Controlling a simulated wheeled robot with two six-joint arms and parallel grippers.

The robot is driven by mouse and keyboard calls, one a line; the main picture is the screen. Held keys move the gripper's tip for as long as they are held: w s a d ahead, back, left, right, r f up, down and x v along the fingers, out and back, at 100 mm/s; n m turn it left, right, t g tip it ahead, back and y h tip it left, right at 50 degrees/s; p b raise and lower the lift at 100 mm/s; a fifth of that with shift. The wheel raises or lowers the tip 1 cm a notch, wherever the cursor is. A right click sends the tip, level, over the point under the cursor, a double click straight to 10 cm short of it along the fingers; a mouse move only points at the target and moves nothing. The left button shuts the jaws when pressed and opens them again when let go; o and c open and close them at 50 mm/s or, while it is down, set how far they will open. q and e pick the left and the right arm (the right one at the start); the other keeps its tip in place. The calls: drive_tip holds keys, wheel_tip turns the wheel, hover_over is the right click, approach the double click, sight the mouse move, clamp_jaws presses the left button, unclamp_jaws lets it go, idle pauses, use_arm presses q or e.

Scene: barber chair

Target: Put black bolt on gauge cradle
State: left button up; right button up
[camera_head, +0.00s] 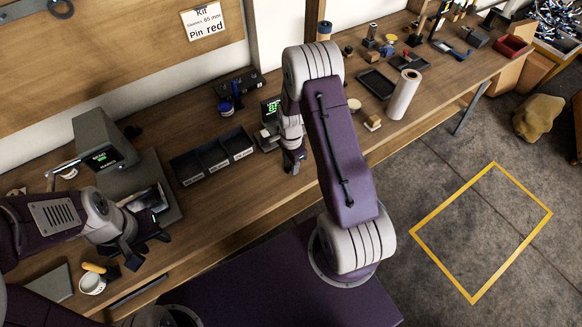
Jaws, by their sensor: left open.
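I cannot pick out the black bolt in this view. I cannot make out the gauge cradle for certain either. A grey instrument (103,143) with a green display stands on a plate at the left of the bench. A smaller device (270,106) with a green display stands mid-bench, partly hidden by my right arm. My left gripper (146,236) is open at the front of the grey instrument's plate, and nothing shows clearly between its fingers. My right gripper (293,161) points down over the bench beside the smaller device; its fingers are too small to read.
A black tray with labelled compartments (212,160) lies between my grippers. A white cup (92,283) stands near the front edge at lower left. A white roll (403,94), a dark tray (376,84) and several small parts stand further right. Bare wood lies before the compartment tray.

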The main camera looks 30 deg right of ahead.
drive_tip(key=shift+w+f, duration=0.2)
drive_tip(key=shift+f, duration=0.5)
drive_tip(key=shift+s+r, duration=0.1)
clamp_jaws()
drive_tip(key=shift+r, duration=0.1)
drive_tip(key=shift+r, duration=0.3)
drive_tip(key=r, duration=0.2)
drive_tip(key=s+r, duration=0.1)
drive_tip(key=r, duration=0.1)
drive_tip(key=shift+d+b, duration=0.35)
drive_tip(key=s+d+r, duration=0.5)
drive_tip(key=s+r, duration=0.1)
drive_tip(key=s, duration=0.3)
drive_tip(key=shift+b, duration=0.3)
